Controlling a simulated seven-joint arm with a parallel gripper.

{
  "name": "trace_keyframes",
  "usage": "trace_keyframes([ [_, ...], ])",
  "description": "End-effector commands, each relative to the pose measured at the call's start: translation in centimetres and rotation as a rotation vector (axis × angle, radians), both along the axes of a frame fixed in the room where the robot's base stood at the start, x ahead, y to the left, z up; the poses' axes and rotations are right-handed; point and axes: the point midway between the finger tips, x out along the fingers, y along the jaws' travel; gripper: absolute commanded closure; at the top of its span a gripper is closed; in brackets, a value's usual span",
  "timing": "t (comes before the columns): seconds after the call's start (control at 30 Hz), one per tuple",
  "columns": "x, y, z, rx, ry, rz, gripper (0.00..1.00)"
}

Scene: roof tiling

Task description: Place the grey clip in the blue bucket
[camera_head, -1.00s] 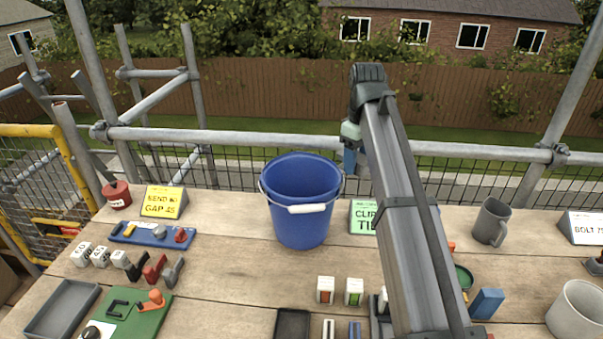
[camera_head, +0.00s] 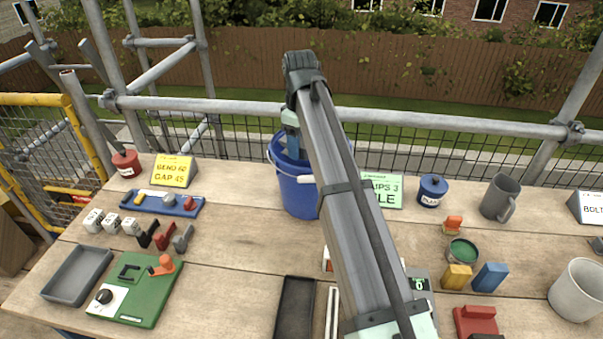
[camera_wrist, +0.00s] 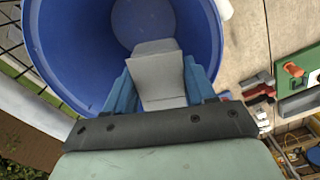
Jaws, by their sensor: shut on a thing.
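The blue bucket (camera_head: 297,196) stands upright on the plank table, partly hidden behind my arm; its open mouth and inner wall (camera_wrist: 75,50) fill much of the wrist view. My gripper (camera_wrist: 162,85) has blue fingers shut on the grey clip (camera_wrist: 158,72), a pale grey piece with flat faces. The clip shows against the bucket's inside, so my gripper is over or just within the mouth; the exact height cannot be told. In the head view a blue finger shows at the bucket's far rim and the clip is hidden.
Black, red and grey pieces (camera_head: 183,238) stand in a row on the left, near a green board (camera_head: 150,290) and grey tray (camera_head: 77,275). A scaffold rail (camera_head: 420,118) runs behind the bucket. A blue lidded pot (camera_head: 432,190) and grey mug (camera_head: 500,198) stand right.

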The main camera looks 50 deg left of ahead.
Motion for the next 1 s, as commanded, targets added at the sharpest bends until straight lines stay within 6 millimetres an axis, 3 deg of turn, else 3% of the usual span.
trace_keyframes([
  [0.1, -0.1, -0.2, -2.8, -0.002, 0.001, -0.001, 0.74],
  [0.3, 0.0, -0.1, -6.3, 0.000, 0.000, -0.001, 0.74],
  [0.67, 0.0, 0.0, -8.6, 0.000, 0.000, -0.001, 0.74],
  [1.0, 0.0, 0.0, -11.8, 0.000, 0.000, -0.001, 0.74],
])
